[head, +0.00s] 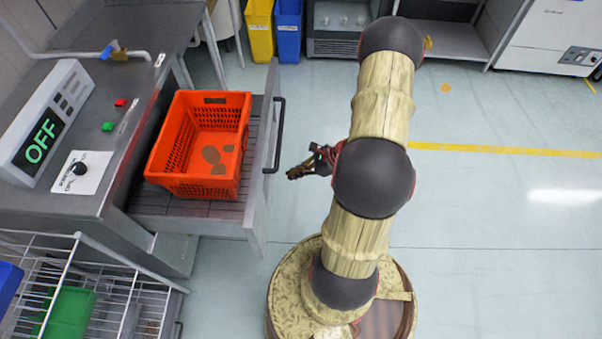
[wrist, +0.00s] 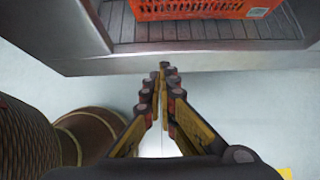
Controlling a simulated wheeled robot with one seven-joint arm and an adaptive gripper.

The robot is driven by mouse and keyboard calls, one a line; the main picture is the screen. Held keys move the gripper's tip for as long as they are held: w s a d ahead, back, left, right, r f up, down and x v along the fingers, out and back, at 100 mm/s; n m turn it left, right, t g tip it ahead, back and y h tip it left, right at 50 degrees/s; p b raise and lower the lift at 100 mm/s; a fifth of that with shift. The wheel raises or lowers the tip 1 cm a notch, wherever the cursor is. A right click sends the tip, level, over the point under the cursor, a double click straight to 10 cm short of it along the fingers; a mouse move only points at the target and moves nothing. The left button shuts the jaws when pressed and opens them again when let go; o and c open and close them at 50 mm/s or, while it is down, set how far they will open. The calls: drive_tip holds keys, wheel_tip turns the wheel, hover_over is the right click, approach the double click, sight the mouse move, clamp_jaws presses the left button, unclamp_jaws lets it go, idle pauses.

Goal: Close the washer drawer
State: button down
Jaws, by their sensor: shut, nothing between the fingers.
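The washer drawer (head: 262,165) is pulled out from the steel washer on the left in the head view. Its front panel carries a dark bar handle (head: 277,135) facing my arm. An orange crate (head: 198,185) with several flat brownish round items sits in the drawer. My gripper (head: 291,174) is shut and empty, to the right of the drawer front and apart from it, just below the handle in the picture. In the wrist view my gripper (wrist: 163,68) points at the drawer's front edge (wrist: 200,62), with the crate (wrist: 200,9) behind it. The handle is not clear there.
The washer's control panel (head: 45,125) reads OFF. A wire rack (head: 110,290) with a green bin (head: 68,313) stands at lower left. Yellow (head: 260,30) and blue (head: 289,32) bins stand at the back. The floor right of the drawer is clear around my base.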

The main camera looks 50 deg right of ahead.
sight(267, 182)
drive_tip(key=shift+w+a+f+b, duration=0.3)
drive_tip(key=shift+w+a+f, duration=0.1)
drive_tip(key=shift+w+a, duration=0.4)
drive_tip(key=shift+w+a+f+b, duration=0.35)
drive_tip(key=shift+w+a+f, duration=0.15)
drive_tip(key=shift+w, duration=0.45)
drive_tip(key=shift+w+a+f+b, duration=0.35)
drive_tip(key=shift+w+a, duration=0.4)
drive_tip(key=shift+w, duration=0.15)
